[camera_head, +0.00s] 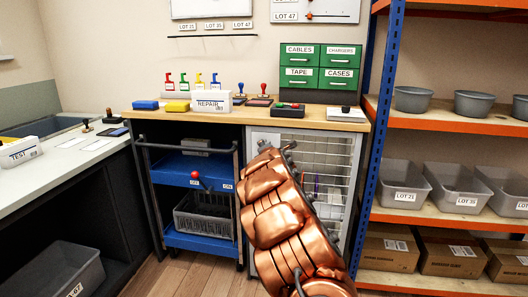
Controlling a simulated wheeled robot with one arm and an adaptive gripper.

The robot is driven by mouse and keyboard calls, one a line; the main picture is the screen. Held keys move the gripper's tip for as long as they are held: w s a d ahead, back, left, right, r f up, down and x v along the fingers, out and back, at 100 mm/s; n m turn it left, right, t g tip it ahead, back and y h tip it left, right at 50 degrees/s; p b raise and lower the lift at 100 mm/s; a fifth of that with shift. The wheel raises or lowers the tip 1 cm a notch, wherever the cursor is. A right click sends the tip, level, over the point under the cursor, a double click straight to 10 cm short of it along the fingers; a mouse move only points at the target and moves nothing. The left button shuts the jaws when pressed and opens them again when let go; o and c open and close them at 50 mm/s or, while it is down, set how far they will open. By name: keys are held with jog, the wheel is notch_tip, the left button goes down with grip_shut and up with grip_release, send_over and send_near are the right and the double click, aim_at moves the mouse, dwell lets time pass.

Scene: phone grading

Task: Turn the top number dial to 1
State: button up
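I cannot make out a number dial for certain. My copper-coloured arm rises from the bottom centre. My gripper (276,148) is at its upper end, small and dark, in front of the wire-fronted cabinet and just below the worktop edge in the picture. It appears well below the wall board. Its fingers are too small to tell open from shut, and I see nothing held.
The wooden worktop (225,116) carries a REPAIR bin (211,102), stamps, pads and a green drawer unit (318,68). A blue cart (190,173) stands below left. Orange shelving (450,123) with bins is at right, a grey counter (60,160) at left. Floor shows at lower left.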

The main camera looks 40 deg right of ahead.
jog(key=v, duration=1.2)
dwell(0.5)
dwell(0.3)
